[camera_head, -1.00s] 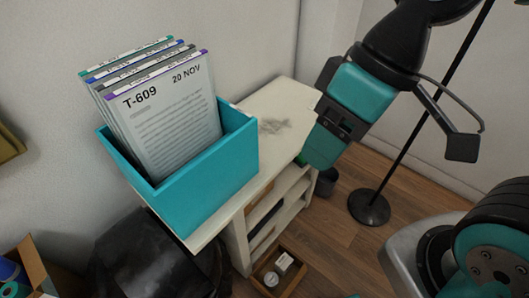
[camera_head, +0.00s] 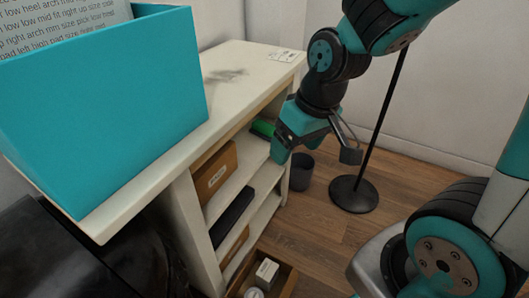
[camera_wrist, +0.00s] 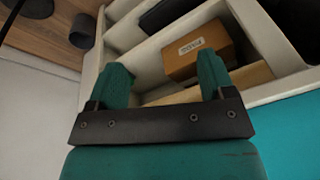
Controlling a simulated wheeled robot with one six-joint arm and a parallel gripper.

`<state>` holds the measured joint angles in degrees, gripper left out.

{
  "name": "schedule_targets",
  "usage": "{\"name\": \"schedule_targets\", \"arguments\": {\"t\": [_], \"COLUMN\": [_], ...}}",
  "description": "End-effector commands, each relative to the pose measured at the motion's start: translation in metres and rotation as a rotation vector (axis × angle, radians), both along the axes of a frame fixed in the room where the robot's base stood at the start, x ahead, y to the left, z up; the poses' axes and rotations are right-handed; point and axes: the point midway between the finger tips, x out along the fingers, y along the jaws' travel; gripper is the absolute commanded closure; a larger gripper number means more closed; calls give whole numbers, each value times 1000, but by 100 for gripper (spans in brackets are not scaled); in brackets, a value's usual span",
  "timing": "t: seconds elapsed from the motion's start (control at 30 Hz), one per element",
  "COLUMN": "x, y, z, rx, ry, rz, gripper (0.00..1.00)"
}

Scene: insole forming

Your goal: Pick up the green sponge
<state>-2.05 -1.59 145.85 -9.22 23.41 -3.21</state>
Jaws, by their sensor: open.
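A cardboard box (camera_head: 216,180) sits on the same shelf, nearer; it also shows in the wrist view (camera_wrist: 198,50). A dark item (camera_head: 232,214) lies on the shelf below. A teal file box (camera_head: 120,110) stands on top. A bin (camera_head: 301,172) and black stand (camera_head: 353,195) are on the floor.

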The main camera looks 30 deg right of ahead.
Motion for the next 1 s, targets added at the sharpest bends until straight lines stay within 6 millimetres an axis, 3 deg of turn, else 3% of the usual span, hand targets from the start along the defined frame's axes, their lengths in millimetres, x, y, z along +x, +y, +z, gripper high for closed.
{"name": "schedule_targets", "arguments": {"t": [0.03,0.2,0.3,0.47,0.63,0.83,1.0], "x": [6,37,62,104,145,161,164], "y": [-7,-24,-27,-39,-84,-152,-177], "z": [-43,-122,-147,-167,-174,-176,-175], "rx": [0,62,161,327,398,304,244], "ry": [0,-41,-118,-353,-734,-1064,-1164], "rz": [-8,60,156,277,276,162,110], "gripper": [24,24,24,24,24,24,24]}}
